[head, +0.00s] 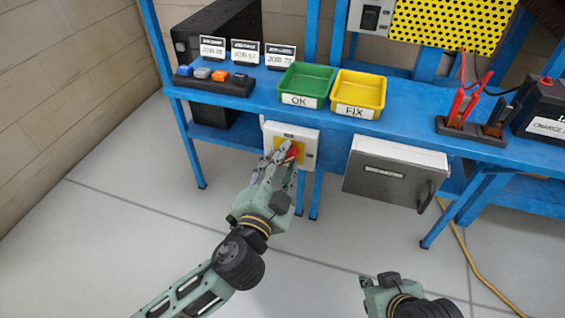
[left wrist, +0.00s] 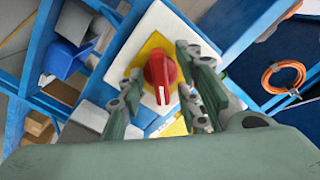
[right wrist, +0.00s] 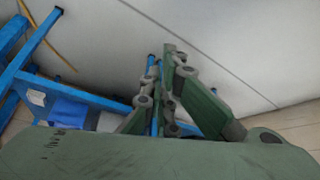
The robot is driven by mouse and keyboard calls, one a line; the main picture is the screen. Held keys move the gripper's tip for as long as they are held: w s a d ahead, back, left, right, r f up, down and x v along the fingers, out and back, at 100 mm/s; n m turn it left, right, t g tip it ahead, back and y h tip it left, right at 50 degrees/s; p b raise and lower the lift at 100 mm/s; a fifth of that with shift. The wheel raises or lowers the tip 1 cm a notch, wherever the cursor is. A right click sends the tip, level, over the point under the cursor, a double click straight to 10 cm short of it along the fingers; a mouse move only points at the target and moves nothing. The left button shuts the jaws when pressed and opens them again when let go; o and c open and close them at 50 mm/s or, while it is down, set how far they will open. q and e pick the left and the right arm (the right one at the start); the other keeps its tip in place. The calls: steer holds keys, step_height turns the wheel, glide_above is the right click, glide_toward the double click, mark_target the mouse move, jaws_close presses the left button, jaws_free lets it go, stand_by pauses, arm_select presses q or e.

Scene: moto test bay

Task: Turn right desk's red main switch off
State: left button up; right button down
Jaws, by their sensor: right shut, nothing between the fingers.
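The red main switch (head: 292,154) is a knob on a yellow plate on a white box (head: 306,135), mounted under the blue desk's front edge. In the left wrist view the red knob (left wrist: 160,73) has a white line pointing down the picture. My left gripper (head: 282,157) is open at the box. In its wrist view, the fingers (left wrist: 160,88) stand on either side of the knob, with gaps visible; contact cannot be told. My right gripper (right wrist: 160,78) is shut and empty, away from the desk; its arm shows at the head view's bottom edge.
A grey cabinet (head: 390,176) hangs right of the switch box. Above on the desk (head: 400,125) are a green OK tray (head: 302,83), a yellow FIX tray (head: 358,93) and red clamps (head: 461,104). A yellow cable (head: 466,255) lies on the floor at right. The floor in front is open.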

arm_select(q)
steer(key=shift+a+r, duration=0.1)
jaws_close()
arm_select(e)
steer(key=shift+w, duration=0.15)
arm_select(q)
steer(key=shift+n+p, duration=0.3)
steer(key=shift+n, duration=4.3)
arm_select(e)
steer(key=shift+g, duration=0.8)
steer(key=shift+s+d+f, duration=0.15)
steer(key=shift+s, duration=0.5)
steer(key=shift+s+d+f, duration=0.2)
steer(key=shift+s, duration=0.45)
steer(key=shift+s+d+f, duration=0.15)
steer(key=shift+s, duration=0.5)
arm_select(q)
steer(key=shift+o, duration=0.4)
jaws_free()
